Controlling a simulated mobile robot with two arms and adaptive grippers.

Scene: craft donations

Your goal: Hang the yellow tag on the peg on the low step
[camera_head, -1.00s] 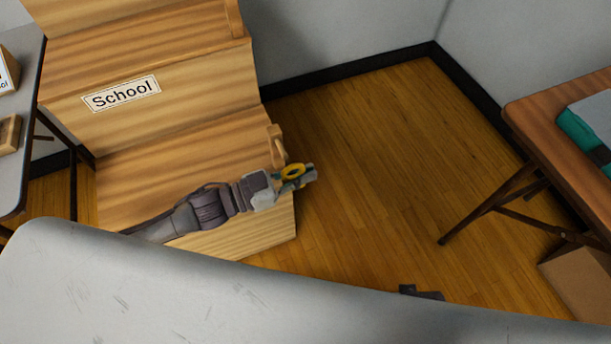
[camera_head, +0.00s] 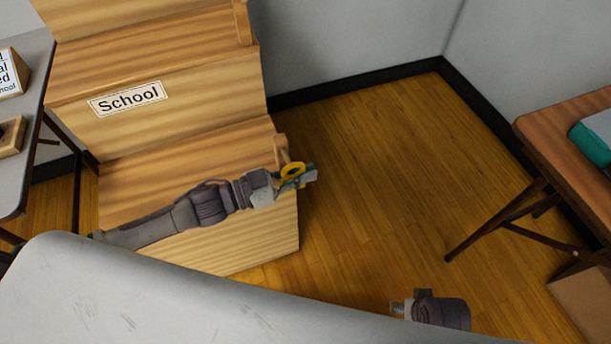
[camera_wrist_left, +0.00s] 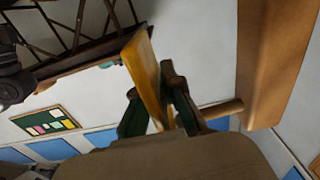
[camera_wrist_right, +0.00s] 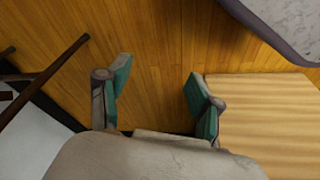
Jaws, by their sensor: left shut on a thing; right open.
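The yellow tag (camera_head: 293,169) is a ring-like piece in the jaws of my left gripper (camera_head: 300,179), which is shut on it. In the left wrist view the tag (camera_wrist_left: 147,80) stands edge-on between the fingers (camera_wrist_left: 158,100). The peg (camera_wrist_left: 224,109) sticks out of a wooden upright (camera_wrist_left: 268,60) just right of the fingers, apart from the tag. In the head view this upright (camera_head: 281,148) stands at the low step's (camera_head: 215,160) right edge, right behind the tag; the peg is mostly hidden there. My right gripper (camera_wrist_right: 156,85) is open and empty.
A grey table (camera_head: 35,130) is at left, a brown table (camera_head: 570,135) at right, with a box (camera_head: 585,295) below. The floor between is clear.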

